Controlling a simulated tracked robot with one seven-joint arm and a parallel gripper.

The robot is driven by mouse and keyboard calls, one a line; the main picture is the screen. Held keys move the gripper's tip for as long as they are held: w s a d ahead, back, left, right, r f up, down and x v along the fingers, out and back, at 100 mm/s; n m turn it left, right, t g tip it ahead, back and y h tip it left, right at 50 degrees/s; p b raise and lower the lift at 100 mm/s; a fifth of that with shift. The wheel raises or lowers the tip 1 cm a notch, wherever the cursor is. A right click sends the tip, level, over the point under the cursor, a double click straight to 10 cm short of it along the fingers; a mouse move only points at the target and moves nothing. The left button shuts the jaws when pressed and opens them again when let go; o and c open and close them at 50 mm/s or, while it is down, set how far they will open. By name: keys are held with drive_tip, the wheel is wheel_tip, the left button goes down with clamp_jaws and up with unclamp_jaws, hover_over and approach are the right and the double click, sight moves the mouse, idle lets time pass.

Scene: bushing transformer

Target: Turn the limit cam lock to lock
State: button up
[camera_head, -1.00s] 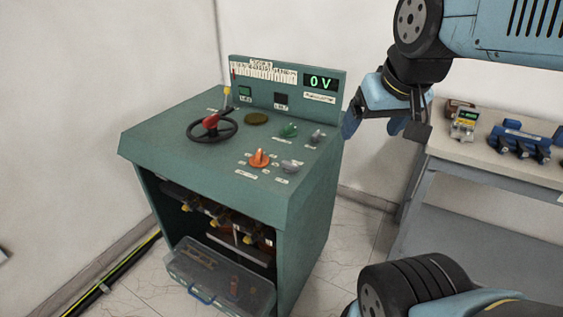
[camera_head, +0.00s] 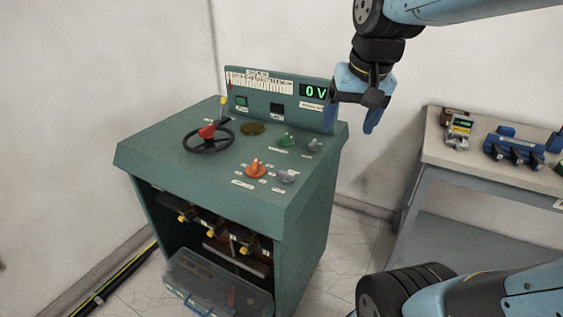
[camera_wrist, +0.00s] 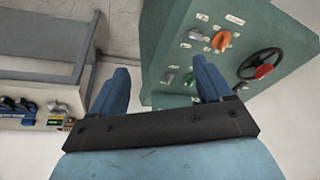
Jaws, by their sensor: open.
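The green console (camera_head: 215,165) has several knobs on its sloped top. An orange knob (camera_head: 255,170) and a grey knob (camera_head: 288,176) sit near the front. A green knob (camera_head: 287,140) and another grey knob (camera_head: 314,145) sit behind them. The labels are too small to read, so I cannot tell which knob is the limit cam lock. The wrist view also shows the orange knob (camera_wrist: 221,41) and the green knob (camera_wrist: 189,79). My gripper (camera_head: 350,120) is open and empty, above the console's right rear corner and apart from the knobs.
A black handwheel with a red hub (camera_head: 207,132) is on the console's left. A clear bin (camera_head: 215,285) hangs at the open front. A side table (camera_head: 480,165) with devices stands at right.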

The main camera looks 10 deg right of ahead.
drive_tip(key=w+a+f+m+g+y, duration=0.1)
drive_tip(key=w+m+g, duration=0.1)
drive_tip(key=w, duration=0.3)
drive_tip(key=w+a+f+m+g, duration=0.1)
drive_tip(key=w+a+g, duration=0.1)
drive_tip(key=w, duration=0.3)
drive_tip(key=m+g+y, duration=0.1)
drive_tip(key=m+g, duration=0.2)
approach(286, 172)
drive_tip(key=x, duration=0.8)
drive_tip(key=shift+s+f, duration=0.2)
drive_tip(key=shift+f, duration=0.15)
drive_tip(key=c, duration=1)
